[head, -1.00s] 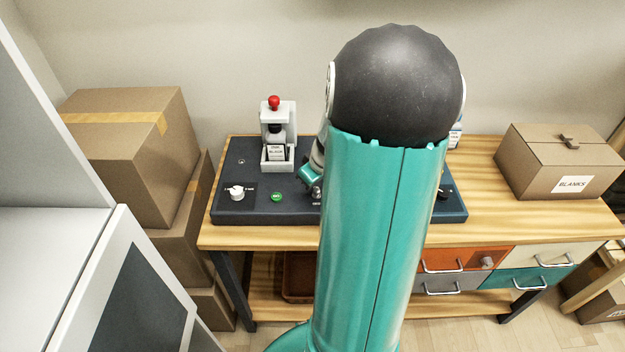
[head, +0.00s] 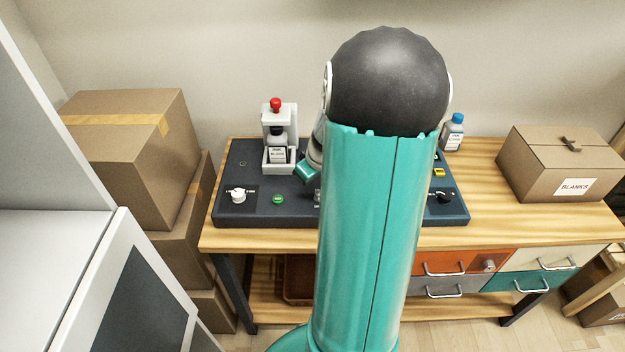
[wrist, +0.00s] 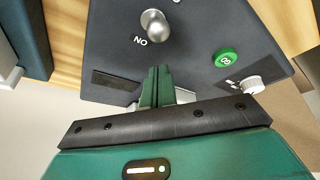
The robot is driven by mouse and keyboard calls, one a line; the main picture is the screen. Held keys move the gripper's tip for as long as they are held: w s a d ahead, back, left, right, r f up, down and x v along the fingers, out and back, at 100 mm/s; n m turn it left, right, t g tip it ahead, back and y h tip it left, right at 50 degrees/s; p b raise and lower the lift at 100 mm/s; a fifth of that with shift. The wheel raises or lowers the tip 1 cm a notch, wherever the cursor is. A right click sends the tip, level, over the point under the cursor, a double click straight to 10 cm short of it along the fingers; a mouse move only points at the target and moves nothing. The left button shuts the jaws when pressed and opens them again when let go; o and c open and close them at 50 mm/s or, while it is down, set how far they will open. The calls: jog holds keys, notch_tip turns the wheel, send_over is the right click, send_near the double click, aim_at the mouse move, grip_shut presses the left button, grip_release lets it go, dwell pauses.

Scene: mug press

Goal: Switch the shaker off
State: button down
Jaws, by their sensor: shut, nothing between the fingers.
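A metal toggle switch (wrist: 155,25) with a rounded tip shows in the wrist view, beside lettering that reads as an upside-down ON. Its lean cannot be told for sure. My gripper (wrist: 158,72) is shut and empty, its tips pointing at the panel a little apart from the switch. In the head view my arm hides the fingers and most of the switch.
The panel (head: 300,212) also carries a green button (head: 278,199), a white knob (head: 238,195) and a black knob (head: 444,197). A blue-capped bottle (head: 453,134) and a BLANKS box (head: 560,165) stand to the right. Stacked cartons (head: 125,150) stand left of the bench.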

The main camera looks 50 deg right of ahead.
jog(key=shift+w+r, duration=0.65)
jog(key=shift+w, duration=0.35)
jog(key=s+a+r, duration=0.2)
jog(key=s+r, duration=0.3)
jog(key=r, duration=0.2)
jog(key=shift+r, duration=0.25)
jog(key=shift+a, duration=0.1)
jog(key=w+a+r, duration=0.2)
jog(key=a+r, duration=0.3)
jog(key=a, duration=0.5)
jog(key=s+a+r, duration=0.2)
jog(key=a, duration=0.5)
jog(key=s+a+r, duration=0.2)
jog(key=s+a, duration=0.1)
jog(key=a, duration=0.4)
jog(key=s+a+r+t+y, duration=0.1)
jog(key=s+a+r, duration=0.1)
jog(key=a, duration=0.5)
jog(key=shift+s+a+r+n, duration=0.15)
jog(key=shift+s+a+n, duration=0.2)
jog(key=shift+s, duration=0.25)
